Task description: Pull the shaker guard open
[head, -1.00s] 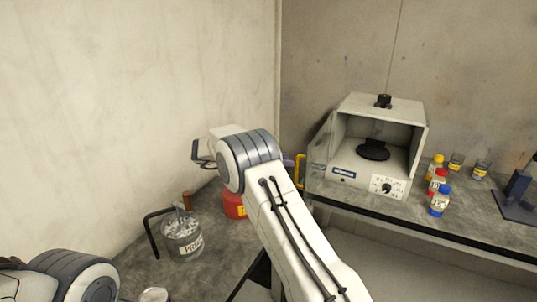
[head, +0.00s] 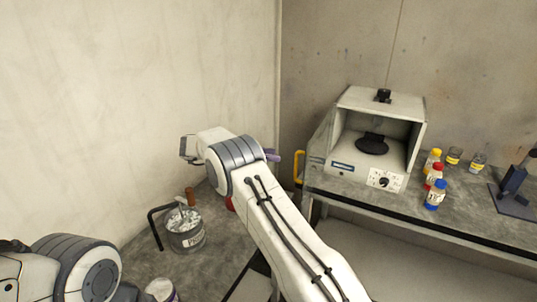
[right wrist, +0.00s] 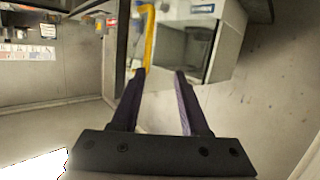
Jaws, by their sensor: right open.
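The shaker (head: 345,170) is a pale box on the bench with an open front and a black round platform inside. Its clear guard (head: 318,150) stands out at the left of the opening, swung away from the front. The guard's yellow handle (head: 299,168) is at its outer edge. My right gripper (head: 272,155) is left of the handle, apart from it and partly hidden by my wrist. In the right wrist view its purple fingers (right wrist: 159,80) are open and empty, with the yellow handle (right wrist: 149,38) beyond the left fingertip. My left arm shows at lower left, its gripper out of frame.
Bottles with yellow, red and blue caps (head: 434,196) and small jars (head: 454,156) stand right of the shaker. A dark stand (head: 514,185) is farther right. A wall rises at left.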

